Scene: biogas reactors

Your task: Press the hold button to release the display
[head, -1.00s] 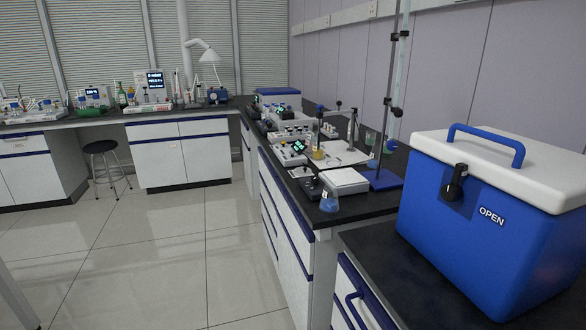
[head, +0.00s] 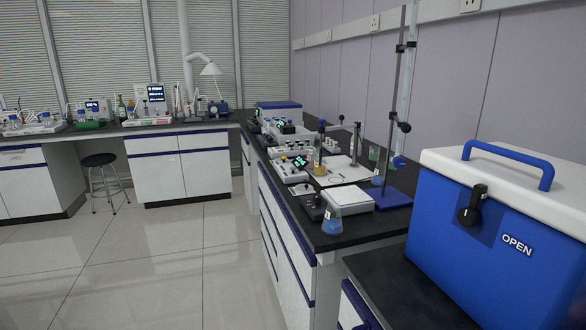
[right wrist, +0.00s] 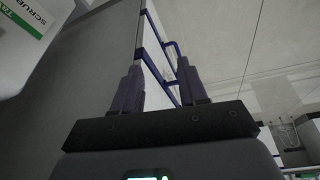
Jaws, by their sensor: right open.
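A white instrument with a lit green display (head: 299,162) stands on the dark bench at the right in the head view. A dark screen with light text (head: 156,92) stands on the far bench. I cannot pick out a hold button; the controls are too small to read. My right gripper (right wrist: 158,66) is open and empty in the right wrist view, with its two dark fingers apart. My left gripper is not in view.
A blue cool box (head: 490,230) with a white lid stands at the near right. A clamp stand (head: 393,115), a flask of blue liquid (head: 332,222) and a white balance (head: 348,200) are on the bench. A stool (head: 103,175) stands farther off. The floor (head: 160,265) at left is clear.

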